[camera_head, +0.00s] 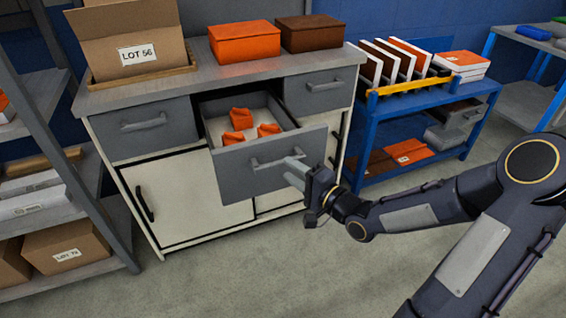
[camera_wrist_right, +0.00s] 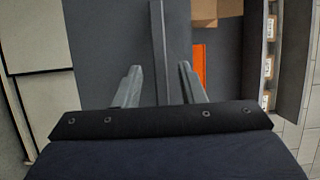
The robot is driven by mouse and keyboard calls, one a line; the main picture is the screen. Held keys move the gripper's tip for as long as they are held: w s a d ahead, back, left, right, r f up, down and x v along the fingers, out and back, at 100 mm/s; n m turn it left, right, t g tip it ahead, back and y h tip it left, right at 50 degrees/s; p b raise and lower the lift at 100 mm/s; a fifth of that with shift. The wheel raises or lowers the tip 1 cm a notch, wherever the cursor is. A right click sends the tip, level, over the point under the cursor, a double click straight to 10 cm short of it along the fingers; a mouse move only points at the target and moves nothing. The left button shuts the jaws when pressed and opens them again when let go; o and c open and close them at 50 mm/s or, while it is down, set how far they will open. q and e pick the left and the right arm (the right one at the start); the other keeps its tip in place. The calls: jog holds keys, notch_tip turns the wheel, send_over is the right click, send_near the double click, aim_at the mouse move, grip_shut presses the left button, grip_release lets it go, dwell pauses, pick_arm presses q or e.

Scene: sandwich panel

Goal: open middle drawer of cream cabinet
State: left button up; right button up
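The cream cabinet (camera_head: 180,200) has a grey top and a row of grey drawers. Its middle drawer (camera_head: 236,185) is pulled well out, and several orange pieces (camera_head: 241,118) lie inside. The drawer's bar handle (camera_head: 270,163) is on its front. My right gripper (camera_head: 296,168) is at the right end of this handle. In the right wrist view the handle (camera_wrist_right: 158,40) runs between the two fingers of my right gripper (camera_wrist_right: 160,70), with a gap on each side. The fingers are open. My left gripper is not in view.
The left drawer (camera_head: 144,127) and right drawer (camera_head: 318,90) are shut. A LOT 56 carton (camera_head: 130,45) and orange box (camera_head: 244,42) stand on top. A blue cart (camera_head: 405,172) is at right, a shelf rack (camera_head: 85,200) at left. The floor in front is clear.

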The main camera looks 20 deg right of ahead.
jog(key=v, duration=0.3)
jog(key=shift+s, duration=0.15)
dwell(0.3)
jog(key=s+d+n+g+h, duration=0.3)
jog(key=s+n+g+h, duration=0.3)
jog(key=s+g+h, duration=0.1)
jog(key=s+a+r+n+g+y, duration=0.1)
jog(key=s+a+n+g+y, duration=0.35)
jog(key=s, duration=1.15)
notch_tip(320, 180, up, 17)
jog(key=a+h+p, duration=0.1)
jog(key=p, duration=1.5)
jog(key=shift+a+f+n+t+p, duration=0.25)
jog(key=shift+n+t+p, duration=0.1)
jog(key=shift+n+p, duration=0.1)
